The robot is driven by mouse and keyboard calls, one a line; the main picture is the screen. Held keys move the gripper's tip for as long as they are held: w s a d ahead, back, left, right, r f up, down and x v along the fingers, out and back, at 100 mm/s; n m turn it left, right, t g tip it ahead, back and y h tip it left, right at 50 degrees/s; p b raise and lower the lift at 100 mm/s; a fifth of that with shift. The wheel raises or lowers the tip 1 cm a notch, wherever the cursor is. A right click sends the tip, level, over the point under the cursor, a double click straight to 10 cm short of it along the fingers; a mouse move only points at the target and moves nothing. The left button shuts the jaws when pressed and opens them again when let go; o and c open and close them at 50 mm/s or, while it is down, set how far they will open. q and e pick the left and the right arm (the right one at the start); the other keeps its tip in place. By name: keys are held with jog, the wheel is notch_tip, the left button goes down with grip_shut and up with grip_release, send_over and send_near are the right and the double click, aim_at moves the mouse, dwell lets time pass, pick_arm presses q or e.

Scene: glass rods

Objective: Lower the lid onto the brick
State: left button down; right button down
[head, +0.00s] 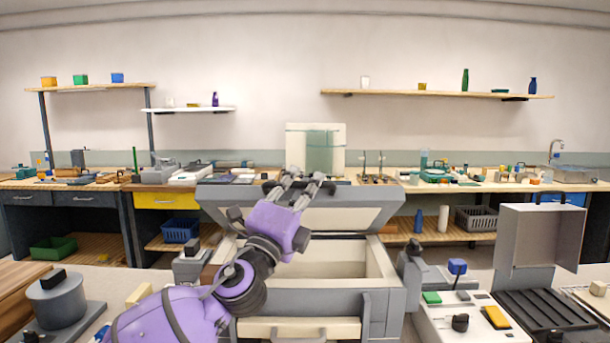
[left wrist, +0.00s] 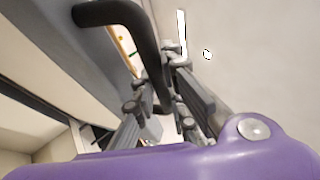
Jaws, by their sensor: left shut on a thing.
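The grey lid (head: 352,214) of a box-shaped kiln (head: 376,268) stands raised and tilted at the back of its open, cream-lined chamber. My left gripper (head: 299,183) reaches over the kiln to the lid's upper edge. In the left wrist view, the fingers (left wrist: 172,85) are shut on the lid's dark bar handle (left wrist: 118,12). A small pale block (head: 139,294) lies on the bench left of the kiln; I cannot tell whether it is the brick. My arm hides part of the kiln's left rim. My right gripper is not in view.
A grey round pot (head: 56,297) stands on the left. A white control box (head: 468,318) with coloured buttons and a dark ribbed tray (head: 540,312) with an upright cover stand right of the kiln. A long workbench runs along the back wall.

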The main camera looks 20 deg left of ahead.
pick_arm(q)
jog(key=s+d+f+b, duration=0.1)
jog(key=s+f+b, duration=0.2)
jog(key=f, duration=0.4)
jog(key=s+d+f+b, duration=0.1)
jog(key=s+f+b, duration=0.3)
jog(key=f, duration=0.4)
jog(key=shift+s, duration=0.15)
jog(key=shift+f, duration=0.1)
jog(key=c, duration=1.8)
grip_release()
jog(key=shift+d, duration=0.1)
jog(key=shift+o, duration=0.2)
